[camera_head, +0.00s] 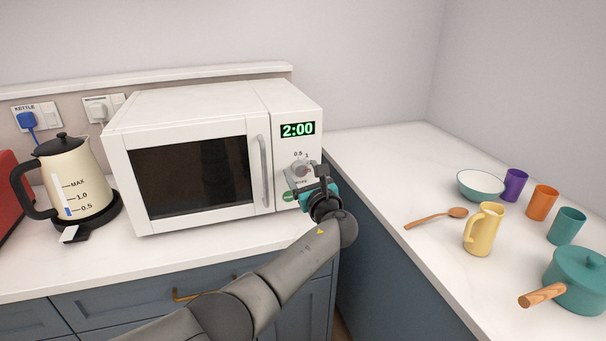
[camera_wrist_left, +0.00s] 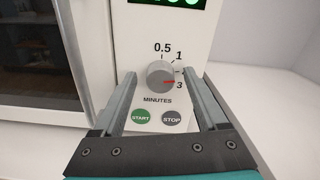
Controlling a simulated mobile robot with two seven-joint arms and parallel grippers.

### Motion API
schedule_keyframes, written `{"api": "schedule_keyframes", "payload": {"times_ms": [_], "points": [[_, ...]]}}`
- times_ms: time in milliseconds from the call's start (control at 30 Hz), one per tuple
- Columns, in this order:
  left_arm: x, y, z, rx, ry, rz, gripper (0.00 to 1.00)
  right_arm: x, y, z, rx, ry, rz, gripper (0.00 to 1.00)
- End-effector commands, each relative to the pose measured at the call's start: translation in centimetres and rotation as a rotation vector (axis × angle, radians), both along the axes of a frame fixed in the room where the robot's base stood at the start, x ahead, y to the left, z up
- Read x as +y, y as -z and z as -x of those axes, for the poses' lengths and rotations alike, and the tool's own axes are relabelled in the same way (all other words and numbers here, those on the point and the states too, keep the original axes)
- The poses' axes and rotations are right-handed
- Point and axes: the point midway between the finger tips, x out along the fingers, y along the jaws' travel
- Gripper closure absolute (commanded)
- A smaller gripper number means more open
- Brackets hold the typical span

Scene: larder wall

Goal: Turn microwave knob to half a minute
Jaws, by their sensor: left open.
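The white microwave (camera_head: 190,112) stands on the counter with its door shut, and its green display (camera_head: 297,129) reads 2:00. The grey round knob (camera_head: 299,170) is on its right panel. In the left wrist view the knob (camera_wrist_left: 160,74) has marks from 0.5 at the top round to 3 at the lower right. Its red pointer faces right, near the 3; the label above the 3 is partly hidden. My left gripper (camera_head: 314,181) is open in front of the panel, its fingers on either side of the knob, with gaps visible. My right gripper is not in view.
START (camera_wrist_left: 141,117) and STOP (camera_wrist_left: 172,119) buttons sit below the knob, between my fingers. A cream kettle (camera_head: 75,180) stands left of the microwave. A yellow jug (camera_head: 484,230), bowl (camera_head: 480,187), cups, spoon and teal pot (camera_head: 578,280) are on the right counter.

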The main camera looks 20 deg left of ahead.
Motion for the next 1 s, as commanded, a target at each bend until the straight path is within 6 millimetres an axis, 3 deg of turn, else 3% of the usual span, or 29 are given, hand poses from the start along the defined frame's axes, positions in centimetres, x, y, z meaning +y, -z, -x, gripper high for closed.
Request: {"api": "schedule_keyframes", "payload": {"times_ms": [67,733,1000], "points": [[-0.03,0.00,0.01,0.000,0.000,0.000,0.25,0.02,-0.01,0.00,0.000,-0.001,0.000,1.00],[-0.04,0.03,0.05,0.001,0.000,-0.001,0.99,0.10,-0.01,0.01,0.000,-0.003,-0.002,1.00],[-0.04,0.07,0.05,-0.003,0.000,0.005,1.00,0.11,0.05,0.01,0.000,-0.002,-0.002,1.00]]}}
